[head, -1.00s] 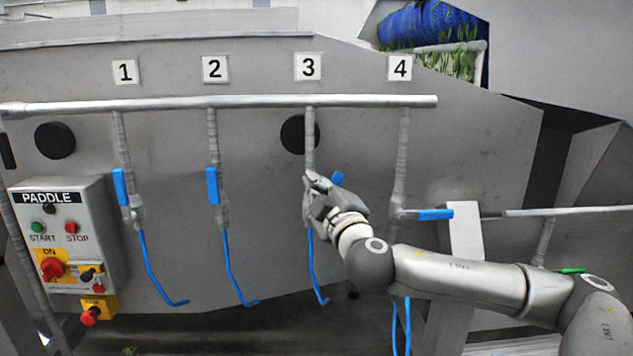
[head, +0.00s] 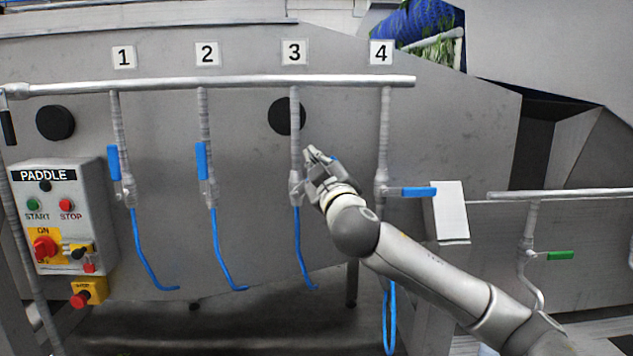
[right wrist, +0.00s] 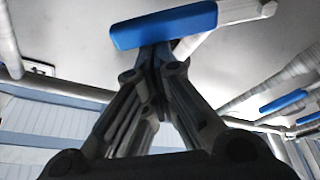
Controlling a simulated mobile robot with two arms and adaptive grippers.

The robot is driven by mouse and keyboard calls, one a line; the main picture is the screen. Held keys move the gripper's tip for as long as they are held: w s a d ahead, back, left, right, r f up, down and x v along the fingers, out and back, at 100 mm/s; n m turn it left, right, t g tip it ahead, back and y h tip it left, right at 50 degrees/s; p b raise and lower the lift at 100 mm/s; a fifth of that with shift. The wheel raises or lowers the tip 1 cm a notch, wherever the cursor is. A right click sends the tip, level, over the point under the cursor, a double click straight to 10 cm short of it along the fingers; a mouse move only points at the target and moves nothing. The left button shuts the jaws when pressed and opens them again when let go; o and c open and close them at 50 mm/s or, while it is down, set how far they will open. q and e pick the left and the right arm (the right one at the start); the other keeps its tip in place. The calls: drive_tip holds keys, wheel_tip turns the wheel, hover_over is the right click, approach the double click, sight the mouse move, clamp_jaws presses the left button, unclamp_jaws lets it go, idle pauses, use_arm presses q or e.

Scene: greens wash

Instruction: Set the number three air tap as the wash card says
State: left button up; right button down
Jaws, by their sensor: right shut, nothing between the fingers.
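The number three tap's pipe (head: 296,130) hangs below the "3" label (head: 293,52) in the head view. My right gripper (head: 312,152) is just right of this pipe and hides most of the tap's blue handle; only a blue sliver shows behind it. In the right wrist view, a blue handle (right wrist: 165,25) lies across the front of my shut, empty fingertips (right wrist: 155,52). I cannot tell whether they touch it. The handle's exact angle is hidden in the head view. No readable wash card is in view. My left gripper is not in view.
Tap one's handle (head: 114,162) and tap two's handle (head: 201,160) stand upright along their pipes. Tap four's handle (head: 418,191) points sideways right, close to my right arm. A paddle control box (head: 45,215) is at left. A white panel (head: 452,210) stands at right.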

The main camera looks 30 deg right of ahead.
drive_tip(key=d+f+m+h+b, duration=0.1)
drive_tip(key=f+m+h+b, duration=0.1)
drive_tip(key=m+b, duration=0.3)
drive_tip(key=s+d+f+m+g+h+b, duration=0.1)
drive_tip(key=d+f+m+h+b, duration=0.1)
drive_tip(key=m+b, duration=0.4)
drive_tip(key=shift+s+d+f+h+b, duration=0.2)
drive_tip(key=shift+s+f+h+b, duration=0.15)
drive_tip(key=shift+f+b, duration=0.35)
drive_tip(key=shift+r, duration=0.15)
